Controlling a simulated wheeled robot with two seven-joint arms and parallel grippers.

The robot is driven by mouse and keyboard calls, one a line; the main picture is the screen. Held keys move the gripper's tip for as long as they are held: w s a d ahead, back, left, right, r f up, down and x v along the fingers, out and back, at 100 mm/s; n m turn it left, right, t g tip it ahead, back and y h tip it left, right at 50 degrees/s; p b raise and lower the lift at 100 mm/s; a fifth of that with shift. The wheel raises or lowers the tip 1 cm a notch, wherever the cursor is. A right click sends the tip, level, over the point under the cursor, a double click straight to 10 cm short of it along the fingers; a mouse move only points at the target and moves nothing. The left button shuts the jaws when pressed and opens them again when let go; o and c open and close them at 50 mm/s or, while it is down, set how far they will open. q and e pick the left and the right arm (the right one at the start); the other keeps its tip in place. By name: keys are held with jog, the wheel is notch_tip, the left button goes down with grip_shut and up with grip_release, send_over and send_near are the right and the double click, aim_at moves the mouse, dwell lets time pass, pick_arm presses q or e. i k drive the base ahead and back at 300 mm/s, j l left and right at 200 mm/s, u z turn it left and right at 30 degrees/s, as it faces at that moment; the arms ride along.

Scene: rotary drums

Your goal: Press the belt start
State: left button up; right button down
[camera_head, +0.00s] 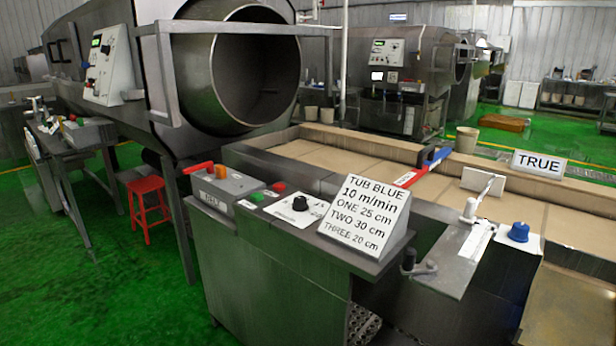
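A grey control box (228,181) stands on the near metal cabinet beside the belt. A green button (257,197) and a red button (279,187) sit at its right end. Their small labels are too blurred to read, so I cannot tell from lettering which is the belt start. The conveyor belt (335,158) is tan, runs behind the cabinet toward the right, and has metal side walls. A still picture does not show whether it runs. Neither of my grippers is in view.
A black knob (300,203) and a leaning sign (367,215), reading TUB BLUE and 10 m/min, stand right of the buttons. A red lever (198,168) rises at the box's left. A large drum (255,75) opens behind.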

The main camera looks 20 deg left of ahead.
aim_at(255, 198)
jog(key=i+j, duration=0.2)
jog(key=j, duration=0.15)
jog(key=i+j, duration=0.25)
jog(key=i+j+z, duration=0.1)
jog(key=j, duration=0.35)
jog(key=i+j, duration=0.3)
jog(key=i+j+z, duration=0.1)
jog(key=i+j, duration=0.15)
jog(key=j, duration=0.15)
jog(key=i+j, duration=0.2)
jog(key=j, duration=0.15)
